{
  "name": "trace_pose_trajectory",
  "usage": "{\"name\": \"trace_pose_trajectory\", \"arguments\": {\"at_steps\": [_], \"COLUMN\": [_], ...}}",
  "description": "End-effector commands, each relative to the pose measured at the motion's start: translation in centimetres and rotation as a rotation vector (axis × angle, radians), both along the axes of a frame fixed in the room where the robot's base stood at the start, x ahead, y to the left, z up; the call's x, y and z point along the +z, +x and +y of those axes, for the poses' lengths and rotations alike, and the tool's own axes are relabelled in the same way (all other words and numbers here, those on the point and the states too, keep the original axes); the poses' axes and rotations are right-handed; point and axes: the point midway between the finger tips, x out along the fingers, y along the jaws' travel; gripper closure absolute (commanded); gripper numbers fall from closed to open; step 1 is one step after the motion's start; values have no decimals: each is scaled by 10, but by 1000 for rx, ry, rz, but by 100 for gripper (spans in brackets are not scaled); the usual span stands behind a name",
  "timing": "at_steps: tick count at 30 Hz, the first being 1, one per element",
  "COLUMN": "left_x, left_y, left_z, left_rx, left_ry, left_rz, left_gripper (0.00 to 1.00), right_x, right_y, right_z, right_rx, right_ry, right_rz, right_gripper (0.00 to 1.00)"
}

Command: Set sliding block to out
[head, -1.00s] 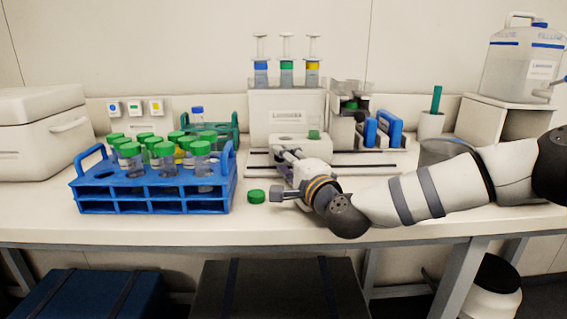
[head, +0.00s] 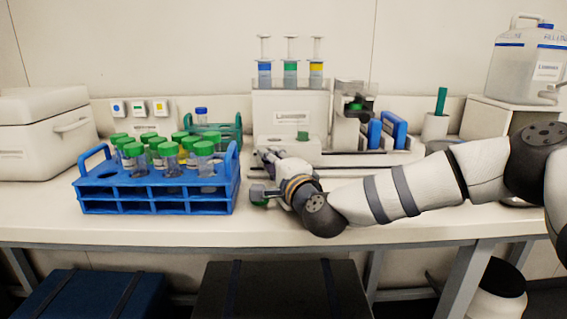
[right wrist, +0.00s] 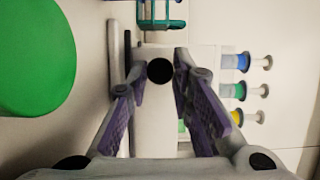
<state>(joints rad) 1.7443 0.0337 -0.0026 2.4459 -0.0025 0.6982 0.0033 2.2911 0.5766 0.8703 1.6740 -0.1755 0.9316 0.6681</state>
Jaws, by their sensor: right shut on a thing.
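The sliding block (head: 312,147) is a pale block with a green piece on top. It sits on dark rails (head: 350,154) in front of the white syringe stand, near their left end. My right gripper (head: 265,155) is at the block's front left in the head view. In the right wrist view, my right gripper's purple-padded fingers (right wrist: 162,75) are on either side of a round black knob (right wrist: 159,70) on the pale block. The gripper is shut on the block, seemingly by this knob; the exact contact is unclear. My left gripper is not in view.
A blue rack (head: 155,208) with green-capped tubes stands to the left. A loose green cap (head: 261,202) lies partly behind my right arm and looks large in the wrist view (right wrist: 30,58). Blue upright handles (head: 394,130) stand at the right.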

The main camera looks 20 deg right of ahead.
Motion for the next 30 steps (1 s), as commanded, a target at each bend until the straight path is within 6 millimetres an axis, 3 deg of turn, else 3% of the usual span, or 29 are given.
{"name": "trace_pose_trajectory", "arguments": {"at_steps": [12, 13, 23, 26, 30], "left_x": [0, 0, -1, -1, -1], "left_y": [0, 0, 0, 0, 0], "left_z": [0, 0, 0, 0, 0], "left_rx": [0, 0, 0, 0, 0], "left_ry": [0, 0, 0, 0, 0], "left_rz": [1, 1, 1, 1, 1], "left_gripper": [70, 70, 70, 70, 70], "right_x": [2, 2, 1, 1, 1], "right_y": [2, 2, -1, -15, -53], "right_z": [8, 8, 7, 5, 1], "right_rx": [2, 3, 0, 2, 3], "right_ry": [0, 0, 0, 0, 2], "right_rz": [-3, -3, -1, 0, 1], "right_gripper": [100, 73, 71, 71, 71]}}
